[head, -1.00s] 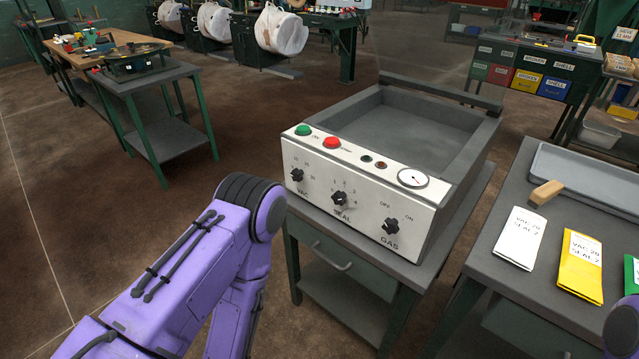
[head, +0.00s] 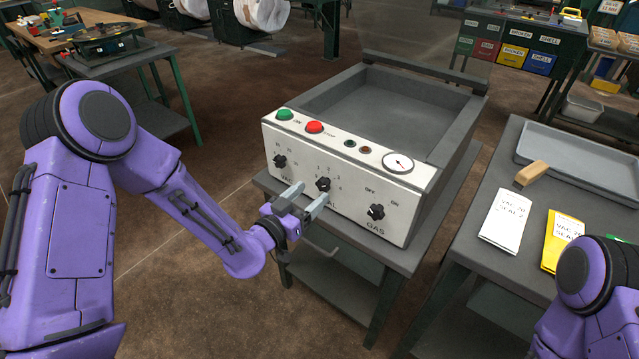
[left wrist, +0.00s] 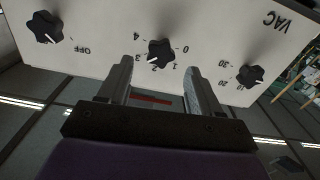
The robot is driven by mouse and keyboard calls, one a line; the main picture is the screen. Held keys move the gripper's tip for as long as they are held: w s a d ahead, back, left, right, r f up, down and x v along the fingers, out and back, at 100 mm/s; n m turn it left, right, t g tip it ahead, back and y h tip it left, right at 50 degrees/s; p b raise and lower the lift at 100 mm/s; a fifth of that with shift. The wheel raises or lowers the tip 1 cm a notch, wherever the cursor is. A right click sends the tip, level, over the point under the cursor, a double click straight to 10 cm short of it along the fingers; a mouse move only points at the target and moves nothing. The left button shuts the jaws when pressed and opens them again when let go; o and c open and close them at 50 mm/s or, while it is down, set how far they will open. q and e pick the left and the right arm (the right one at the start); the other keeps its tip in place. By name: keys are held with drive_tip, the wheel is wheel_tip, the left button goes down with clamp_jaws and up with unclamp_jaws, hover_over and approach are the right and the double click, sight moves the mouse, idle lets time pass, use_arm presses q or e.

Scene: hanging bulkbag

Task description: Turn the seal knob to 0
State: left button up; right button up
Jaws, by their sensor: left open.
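The seal knob (head: 323,184) is the black middle knob on the white front panel (head: 345,188) of the vacuum sealer. In the left wrist view, upside down, the seal knob (left wrist: 161,51) shows a white pointer mark on the side of the 2 and 3, away from the 0. My left gripper (head: 312,195) is open and empty in front of the panel. In the left wrist view its fingers (left wrist: 160,74) stand apart, one to each side of the knob, short of it. Only part of my right arm shows, at lower right; its gripper is out of view.
The vac knob (head: 280,161) and gas knob (head: 376,212) flank the seal knob. A green button (head: 284,114), red button (head: 314,127) and gauge (head: 398,162) sit above. A side table (head: 462,225) at right holds a tray and cards.

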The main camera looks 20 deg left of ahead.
sight(321, 186)
use_arm(q)
drive_tip(key=x, duration=0.4)
drive_tip(key=shift+w+d+p, duration=0.1)
drive_tip(key=shift+w+p, duration=0.1)
drive_tip(key=shift+p, duration=0.1)
drive_tip(key=c, duration=1)
drive_tip(key=shift+c, duration=0.2)
